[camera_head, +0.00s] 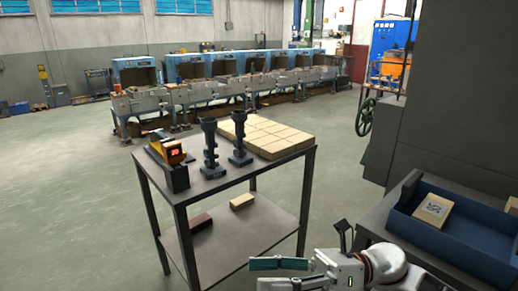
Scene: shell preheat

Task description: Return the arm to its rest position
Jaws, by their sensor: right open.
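My right gripper (262,274) is at the bottom centre of the head view, with my white arm (385,266) coming in from the lower right. Its fingers with green pads are apart, pointing left, with nothing seen between them. It appears in front of the grey metal table (225,185), nearer the camera. The lower finger is partly cut off by the picture's edge. My left gripper is out of view.
The table holds a device with a glowing orange opening (174,151), two dark stands (209,150) and pale blocks (270,130). Its lower shelf (240,236) bears two bricks. A blue tray (440,238) with a labelled box (433,210) lies at right, beside a large dark cabinet (450,130).

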